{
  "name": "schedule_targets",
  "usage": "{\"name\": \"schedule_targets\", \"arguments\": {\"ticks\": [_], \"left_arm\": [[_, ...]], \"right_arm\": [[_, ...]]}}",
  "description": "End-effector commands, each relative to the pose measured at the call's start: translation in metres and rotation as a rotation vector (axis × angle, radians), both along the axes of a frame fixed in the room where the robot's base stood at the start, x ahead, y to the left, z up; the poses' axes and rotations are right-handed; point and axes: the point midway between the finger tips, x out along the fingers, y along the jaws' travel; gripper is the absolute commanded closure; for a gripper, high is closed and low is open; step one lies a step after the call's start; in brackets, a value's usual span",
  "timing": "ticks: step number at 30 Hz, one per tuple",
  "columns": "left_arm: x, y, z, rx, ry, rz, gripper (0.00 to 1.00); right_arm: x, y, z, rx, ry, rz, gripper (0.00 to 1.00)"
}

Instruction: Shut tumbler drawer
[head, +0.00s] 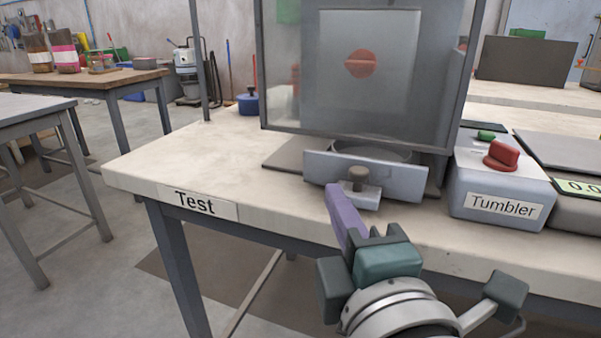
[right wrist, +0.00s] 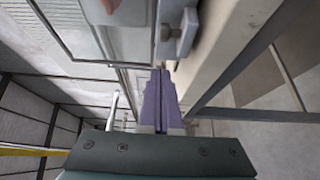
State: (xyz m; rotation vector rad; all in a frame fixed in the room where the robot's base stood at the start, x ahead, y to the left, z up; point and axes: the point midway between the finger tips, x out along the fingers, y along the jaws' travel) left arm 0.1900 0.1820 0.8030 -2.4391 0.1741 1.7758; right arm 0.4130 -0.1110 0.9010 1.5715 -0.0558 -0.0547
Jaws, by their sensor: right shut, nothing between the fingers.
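The tumbler drawer (head: 410,183) is a grey front panel below the clear-windowed tumbler cabinet (head: 300,75). It stands out from the cabinet, with a round pan (head: 375,152) partly showing behind the panel. My right gripper (head: 335,192) has purple fingers, shut and empty, in front of the panel just left of the handle. In the right wrist view the shut fingers (right wrist: 159,75) point towards the drawer, with the handle (right wrist: 178,38) close by. I cannot tell whether they touch. My left gripper is not in view.
A grey control box (head: 500,190) labelled Tumbler, with a red knob (head: 502,155), stands right of the drawer. The table (head: 140,170) labelled Test is clear to the left. A blue pot (head: 248,103) stands behind. A scale (head: 580,188) is at the far right.

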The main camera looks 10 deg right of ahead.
Motion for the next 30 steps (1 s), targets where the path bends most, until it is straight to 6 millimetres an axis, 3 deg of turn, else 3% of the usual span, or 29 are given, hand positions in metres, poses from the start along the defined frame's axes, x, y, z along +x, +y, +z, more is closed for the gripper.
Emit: {"name": "schedule_targets", "arguments": {"ticks": [7, 21, 30], "left_arm": [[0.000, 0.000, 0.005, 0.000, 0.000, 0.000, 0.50], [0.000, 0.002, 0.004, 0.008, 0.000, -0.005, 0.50], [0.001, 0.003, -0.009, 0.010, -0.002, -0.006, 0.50]], "right_arm": [[0.020, -0.025, 0.000, -0.002, 0.000, 0.000, 1.00], [0.025, -0.031, -0.001, -0.002, 0.001, 0.000, 1.00], [0.059, -0.054, -0.002, -0.003, -0.001, -0.002, 1.00]]}}
